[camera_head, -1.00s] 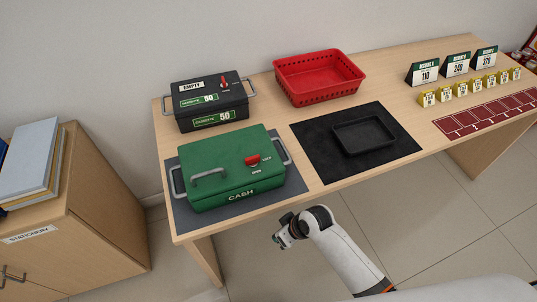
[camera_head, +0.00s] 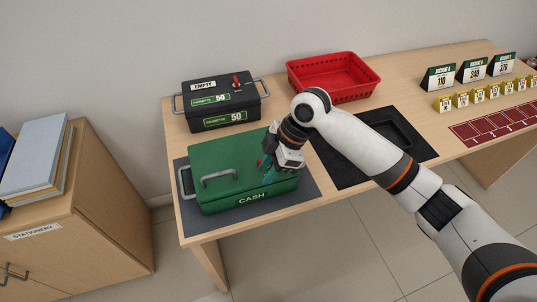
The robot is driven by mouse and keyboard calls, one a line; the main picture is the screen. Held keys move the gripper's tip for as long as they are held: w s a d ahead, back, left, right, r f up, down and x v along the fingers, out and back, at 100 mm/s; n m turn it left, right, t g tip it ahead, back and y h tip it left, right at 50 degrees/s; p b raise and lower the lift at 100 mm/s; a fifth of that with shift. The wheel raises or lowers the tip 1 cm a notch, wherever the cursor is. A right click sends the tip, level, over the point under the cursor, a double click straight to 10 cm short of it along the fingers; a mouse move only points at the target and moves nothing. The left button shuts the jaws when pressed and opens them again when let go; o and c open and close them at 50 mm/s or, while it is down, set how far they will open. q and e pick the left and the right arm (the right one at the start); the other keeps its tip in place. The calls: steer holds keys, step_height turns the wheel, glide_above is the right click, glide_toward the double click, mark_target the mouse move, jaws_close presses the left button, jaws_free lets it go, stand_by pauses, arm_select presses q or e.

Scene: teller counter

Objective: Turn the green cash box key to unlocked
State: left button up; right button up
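The green cash box (camera_head: 222,153) sits on a dark mat (camera_head: 196,222) at the left end of the counter, with a grey handle on its lid and "CASH" on its front. My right gripper (camera_head: 266,171) is over the right part of the lid, pointing down at the red key (camera_head: 260,162). Only a small bit of the red key shows beside the fingers, and its setting is hidden. Whether the fingers are open or shut on the key cannot be told. My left gripper is not in view.
A black box (camera_head: 222,102) with its own red key (camera_head: 236,82) stands behind the cash box. A red basket (camera_head: 333,75) and a black tray (camera_head: 398,128) are to the right. A wooden cabinet (camera_head: 100,215) stands at the left.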

steer(key=w+d+r+n, duration=0.2)
steer(key=w+d+r, duration=0.2)
steer(key=w+r, duration=0.35)
steer(key=shift+h, duration=0.4)
steer(key=x, duration=0.3)
steer(key=p+x, duration=0.1)
steer(key=x, duration=0.7)
steer(key=shift+s+a+r+p, duration=0.1)
steer(key=shift+s+p, duration=0.2)
steer(key=shift+p, duration=0.1)
steer(key=shift+c, duration=0.2)
jaws_close()
